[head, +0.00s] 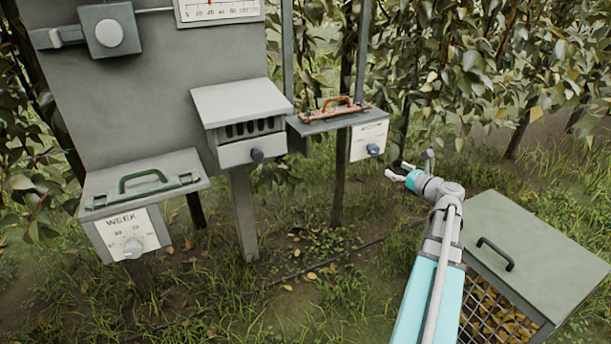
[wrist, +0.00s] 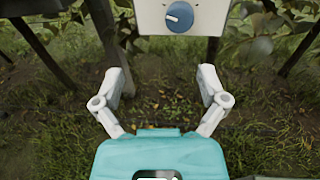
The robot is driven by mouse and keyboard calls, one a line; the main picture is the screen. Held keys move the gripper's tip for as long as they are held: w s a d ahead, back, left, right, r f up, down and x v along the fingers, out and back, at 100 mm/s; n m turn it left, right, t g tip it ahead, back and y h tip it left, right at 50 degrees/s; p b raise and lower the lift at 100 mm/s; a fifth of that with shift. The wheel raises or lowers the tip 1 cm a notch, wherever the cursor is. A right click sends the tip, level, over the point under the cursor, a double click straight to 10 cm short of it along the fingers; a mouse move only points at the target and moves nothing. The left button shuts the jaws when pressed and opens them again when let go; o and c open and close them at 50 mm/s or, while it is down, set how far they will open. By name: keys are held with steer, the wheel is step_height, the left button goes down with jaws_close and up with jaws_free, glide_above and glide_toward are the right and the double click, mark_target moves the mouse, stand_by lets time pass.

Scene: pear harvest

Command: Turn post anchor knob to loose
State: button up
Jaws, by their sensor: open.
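A blue knob (head: 373,150) sits on the white labelled face (head: 363,137) of a small grey box, right of centre in the head view. The label text is too small to read. In the wrist view the knob (wrist: 180,16) is at the top edge, slightly right of centre, with a white pointer mark turned to the upper left. My gripper (head: 397,170) is just below and right of the knob in the head view. In the wrist view its fingers (wrist: 160,78) are spread wide and empty, with the knob above and beyond them, apart from both fingertips.
An orange-handled lid (head: 340,105) tops the knob's box. Left stand a grey slotted box (head: 242,105) with a dark knob and a WEEK dial box (head: 130,232). A grey lidded crate (head: 545,250) stands right of my arm. Leafy branches hang behind.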

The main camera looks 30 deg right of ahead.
steer(key=w+a+r+n+g+y+p, duration=0.1)
steer(key=a+n+g+p, duration=0.4)
steer(key=a, duration=0.9)
steer(key=w+a+r+n+g+y+p, duration=0.2)
steer(key=w+a+n+g+p, duration=0.2)
steer(key=a+n+p, duration=0.5)
steer(key=a+n+g, duration=0.1)
steer(key=a+n, duration=0.2)
steer(key=a, duration=0.3)
steer(key=shift+n+y, duration=0.3)
steer(key=shift+y, duration=0.1)
steer(key=shift+a, duration=0.15)
steer(key=s+a+f+n+g+h, duration=0.3)
steer(key=s+a+n+g, duration=0.15)
steer(key=a+n, duration=0.45)
steer(key=s+a+f+n+g+h, duration=0.3)
steer(key=s+a+n, duration=0.3)
steer(key=a+n, duration=0.25)
step_height(320, 180, up, 15)
steer(key=p, duration=1.5)
steer(key=shift+w+f, duration=0.15)
steer(key=shift+w, duration=0.1)
